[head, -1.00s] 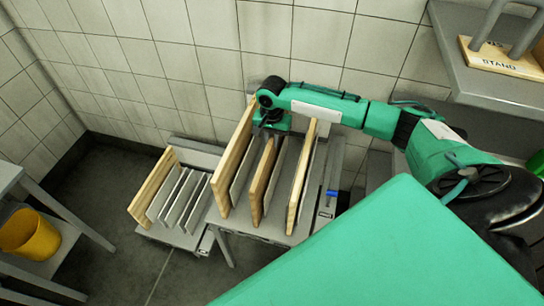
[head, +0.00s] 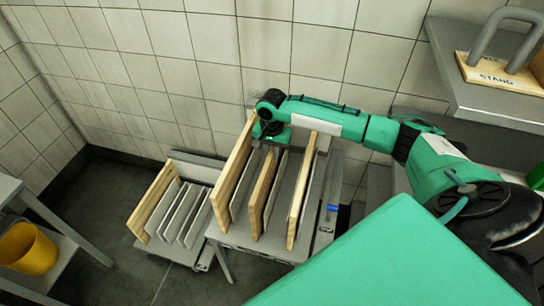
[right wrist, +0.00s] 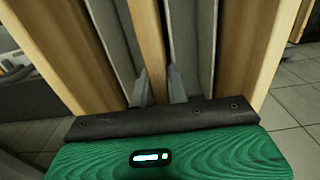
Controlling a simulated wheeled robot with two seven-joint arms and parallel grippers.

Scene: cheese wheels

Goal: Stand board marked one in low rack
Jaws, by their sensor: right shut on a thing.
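The low rack (head: 211,248) stands on the floor at the left in the head view. It holds a wooden board (head: 153,203) at its left end and several thin grey dividers. A taller rack (head: 273,247) beside it holds several upright wooden boards. My right gripper (head: 268,142) reaches over the taller rack. It is shut on the middle board (head: 260,200), whose edge also shows between the fingers in the right wrist view (right wrist: 147,45). The held board stands upright between grey dividers. I see no number on any board. My left gripper is not in view.
Wooden boards (head: 231,180) (head: 302,195) stand on both sides of the held one. A tiled wall is close behind. A shelf (head: 490,92) with a board marked STAND (head: 497,76) is at upper right. A yellow bucket (head: 27,248) is at far left.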

